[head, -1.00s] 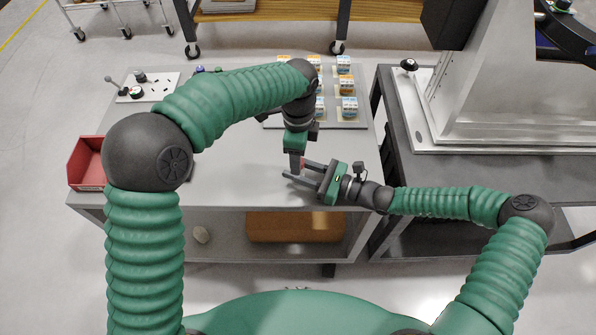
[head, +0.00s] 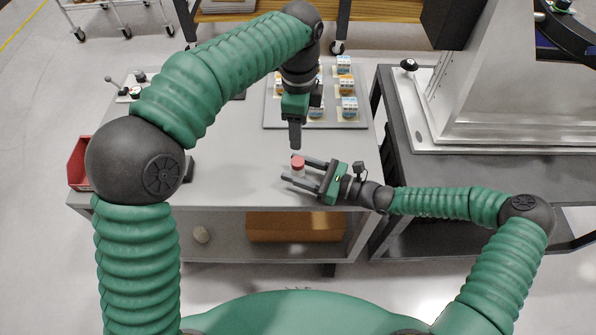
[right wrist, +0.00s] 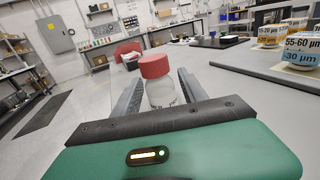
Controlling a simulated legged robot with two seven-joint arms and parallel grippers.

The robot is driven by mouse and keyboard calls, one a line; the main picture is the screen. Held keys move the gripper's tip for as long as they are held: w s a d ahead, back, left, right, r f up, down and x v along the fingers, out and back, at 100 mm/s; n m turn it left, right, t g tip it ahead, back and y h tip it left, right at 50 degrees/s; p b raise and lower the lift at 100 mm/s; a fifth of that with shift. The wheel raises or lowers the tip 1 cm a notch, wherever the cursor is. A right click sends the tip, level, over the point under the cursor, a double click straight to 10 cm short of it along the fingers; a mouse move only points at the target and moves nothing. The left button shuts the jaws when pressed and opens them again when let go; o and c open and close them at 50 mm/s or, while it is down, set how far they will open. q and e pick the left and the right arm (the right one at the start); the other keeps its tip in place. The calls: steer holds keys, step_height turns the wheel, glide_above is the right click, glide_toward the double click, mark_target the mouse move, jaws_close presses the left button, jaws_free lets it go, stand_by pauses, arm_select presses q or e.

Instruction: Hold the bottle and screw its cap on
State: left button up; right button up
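A grey table (head: 235,170) lies under both grippers, with free room around the bottle. A tray (head: 272,118) of small labelled boxes stands behind. A red bin (head: 78,165) is at the left edge. A metal machine (head: 500,90) stands on a right-hand table.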

steer(key=shift+o, duration=0.6)
steer(key=shift+d, duration=0.25)
steer(key=v, duration=1.6)
steer(key=shift+s+d+f, duration=0.1)
steer(key=shift+d, duration=0.15)
